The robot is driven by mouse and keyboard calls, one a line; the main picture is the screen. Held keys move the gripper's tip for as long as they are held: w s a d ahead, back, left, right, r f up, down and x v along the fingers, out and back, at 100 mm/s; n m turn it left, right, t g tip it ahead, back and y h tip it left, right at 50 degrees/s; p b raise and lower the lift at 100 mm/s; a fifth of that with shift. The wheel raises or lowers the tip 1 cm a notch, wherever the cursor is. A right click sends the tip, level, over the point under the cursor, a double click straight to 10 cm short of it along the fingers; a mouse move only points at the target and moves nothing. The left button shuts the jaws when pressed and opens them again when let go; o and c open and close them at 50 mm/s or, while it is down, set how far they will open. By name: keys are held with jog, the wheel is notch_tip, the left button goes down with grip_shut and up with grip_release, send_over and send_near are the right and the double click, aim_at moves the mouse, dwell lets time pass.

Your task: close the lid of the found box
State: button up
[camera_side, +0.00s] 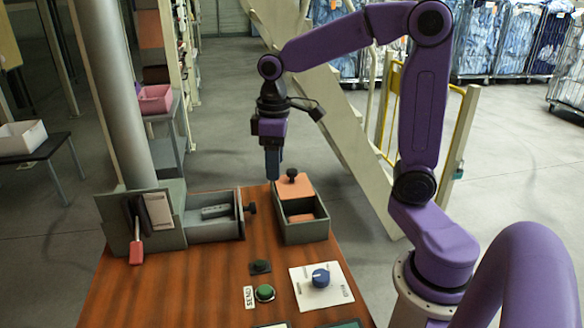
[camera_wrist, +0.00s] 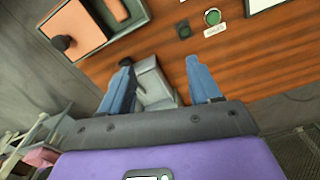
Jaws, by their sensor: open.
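The found box is a grey open-topped box (camera_side: 318,230) on the wooden table, also at the top left of the wrist view (camera_wrist: 140,18). Its orange lid (camera_side: 298,187) with a black knob (camera_side: 292,174) covers only the far part. The near part is open and something orange (camera_side: 300,218) shows inside. In the wrist view the lid (camera_wrist: 75,28) and knob (camera_wrist: 62,43) lie left of my fingers. My gripper (camera_side: 273,176) points down, open and empty, just left of the knob in the side view; its two blue fingers (camera_wrist: 158,64) are spread apart.
A grey drawer (camera_side: 215,228) with a dark knob (camera_side: 251,208) stands out left of the box; its grey end shows between my fingers. A green button (camera_side: 264,292) and a blue dial (camera_side: 320,278) sit nearer. A switch panel with a red handle (camera_side: 136,252) is further left.

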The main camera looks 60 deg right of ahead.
jog(key=w+d+r+m, duration=0.25)
jog(key=w+d, duration=0.45)
jog(key=d, duration=0.4)
jog(key=m, duration=0.3)
send_over(292, 171)
notch_tip(292, 171, down, 17)
jog(key=shift+d+f, duration=0.1)
jog(key=shift+f, duration=0.1)
grip_shut()
